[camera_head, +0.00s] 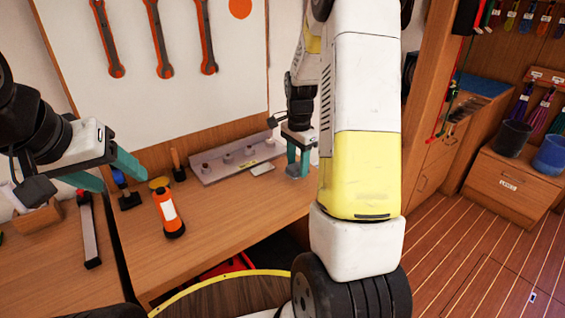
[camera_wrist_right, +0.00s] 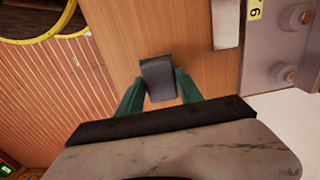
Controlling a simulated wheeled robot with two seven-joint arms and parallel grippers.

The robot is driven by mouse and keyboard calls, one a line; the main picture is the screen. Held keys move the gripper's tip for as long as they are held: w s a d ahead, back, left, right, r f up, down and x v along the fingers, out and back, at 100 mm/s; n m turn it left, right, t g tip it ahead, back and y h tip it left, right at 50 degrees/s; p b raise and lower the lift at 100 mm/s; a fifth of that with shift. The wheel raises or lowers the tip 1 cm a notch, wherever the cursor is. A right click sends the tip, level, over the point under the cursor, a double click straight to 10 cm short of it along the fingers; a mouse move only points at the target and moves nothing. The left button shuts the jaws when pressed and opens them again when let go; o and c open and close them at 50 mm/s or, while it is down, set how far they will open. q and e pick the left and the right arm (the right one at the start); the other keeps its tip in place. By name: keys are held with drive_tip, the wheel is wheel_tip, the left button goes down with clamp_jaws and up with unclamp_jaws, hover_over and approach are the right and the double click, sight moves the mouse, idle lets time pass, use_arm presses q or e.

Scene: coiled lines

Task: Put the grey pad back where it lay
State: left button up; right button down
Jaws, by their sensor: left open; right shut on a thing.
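The grey pad (camera_wrist_right: 158,80) is a small dark grey block between the teal fingers of my right gripper (camera_wrist_right: 160,92) in the right wrist view. The right gripper is shut on it. In the head view the right gripper (camera_head: 297,170) points down over the right end of the wooden workbench (camera_head: 215,235), right of the metal rack. The pad is hard to make out there. I cannot tell whether it touches the bench. My left gripper (camera_head: 124,184) is open and empty at the left, above the bench near a blue-and-black tool.
A metal rack with knobs (camera_head: 238,160) stands along the bench's back edge. A small pale plate (camera_head: 263,168) lies before it, left of the right gripper. The bench front is clear.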

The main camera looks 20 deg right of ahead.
sight(297, 166)
drive_tip(key=shift+f, duration=1.6)
drive_tip(key=shift+f, duration=0.15)
drive_tip(key=c, duration=0.8)
unclamp_jaws()
drive_tip(key=shift+o, duration=0.2)
wheel_tip(297, 166, up, 12)
drive_tip(key=shift+r, duration=0.15)
drive_tip(key=s+a+r+n+t, duration=0.2)
drive_tip(key=s+a+r+n, duration=0.2)
drive_tip(key=s, duration=0.3)
drive_tip(key=s+a+r+n+t+y, duration=0.1)
drive_tip(key=s+a+r+n+t, duration=0.1)
drive_tip(key=s+n, duration=0.4)
drive_tip(key=s+a+r+n+t+y, duration=0.1)
drive_tip(key=s+a+r+n, duration=0.3)
drive_tip(key=s, duration=0.4)
drive_tip(key=shift+s+a+r+n+t, duration=0.15)
drive_tip(key=shift+a+r+n+t, duration=0.35)
drive_tip(key=shift+a+r, duration=0.4)
